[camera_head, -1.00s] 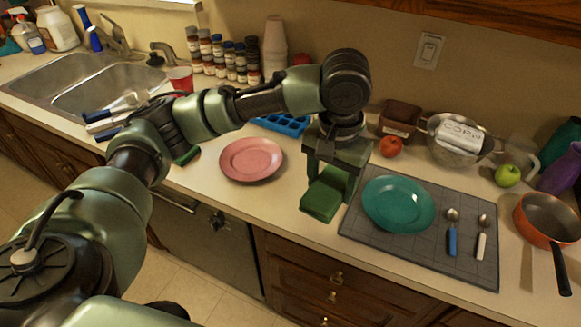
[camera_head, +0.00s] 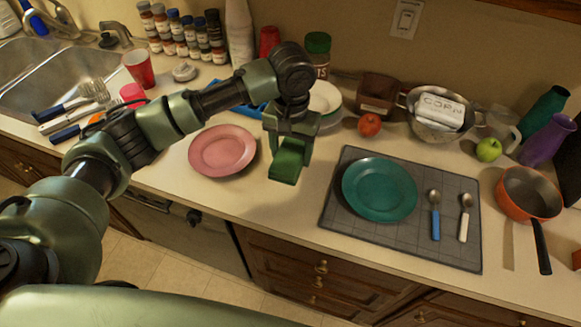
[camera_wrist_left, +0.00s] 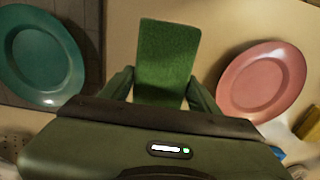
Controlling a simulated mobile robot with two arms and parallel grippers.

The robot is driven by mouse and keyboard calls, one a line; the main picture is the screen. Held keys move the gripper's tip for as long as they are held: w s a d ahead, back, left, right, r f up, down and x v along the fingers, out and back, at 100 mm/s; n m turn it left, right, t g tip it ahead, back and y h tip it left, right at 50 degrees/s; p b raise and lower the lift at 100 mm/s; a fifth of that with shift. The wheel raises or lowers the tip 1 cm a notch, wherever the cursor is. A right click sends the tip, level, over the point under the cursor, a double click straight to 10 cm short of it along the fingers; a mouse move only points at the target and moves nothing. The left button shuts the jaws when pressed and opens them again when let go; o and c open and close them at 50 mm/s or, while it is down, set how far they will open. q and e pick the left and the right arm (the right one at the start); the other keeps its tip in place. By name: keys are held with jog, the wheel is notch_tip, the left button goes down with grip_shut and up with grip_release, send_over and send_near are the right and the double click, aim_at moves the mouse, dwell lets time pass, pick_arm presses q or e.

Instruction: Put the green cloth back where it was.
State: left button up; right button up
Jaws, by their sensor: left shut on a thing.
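The green cloth (camera_head: 287,162) is a small folded block. My left gripper (camera_head: 289,143) is shut on it, between the pink plate (camera_head: 222,150) and the grey mat (camera_head: 330,215). The cloth seems to be held above the counter; the exact gap is hard to tell. In the left wrist view the cloth (camera_wrist_left: 167,55) sticks out between the fingers, with the teal plate (camera_wrist_left: 42,60) on the left and the pink plate on the right. My right gripper is not in view.
The mat bears the teal plate (camera_head: 380,189) and two spoons. A blue tray (camera_head: 250,110), white bowl (camera_head: 326,97) and red apple (camera_head: 370,125) are behind the gripper. An orange pan (camera_head: 530,192) stands at right. Bare counter (camera_head: 265,205) lies in front of the cloth.

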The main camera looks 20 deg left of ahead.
aim_at(291, 152)
pick_arm(q)
notch_tip(291, 152, down, 3)
jog(key=shift+f, duration=0.15)
notch_tip(291, 152, down, 3)
jog(key=shift+f+p, duration=0.2)
jog(key=shift+p, duration=0.3)
jog(key=shift+f, duration=0.4)
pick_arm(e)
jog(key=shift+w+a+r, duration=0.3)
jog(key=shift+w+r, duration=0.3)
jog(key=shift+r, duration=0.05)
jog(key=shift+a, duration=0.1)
pick_arm(q)
jog(key=o, duration=1.4)
jog(key=shift+f, duration=0.1)
jog(key=shift+o, duration=0.2)
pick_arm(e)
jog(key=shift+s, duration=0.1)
pick_arm(q)
notch_tip(291, 152, up, 12)
jog(key=b, duration=0.2)
jog(key=shift+s+b, duration=0.15)
jog(key=shift+b, duration=0.15)
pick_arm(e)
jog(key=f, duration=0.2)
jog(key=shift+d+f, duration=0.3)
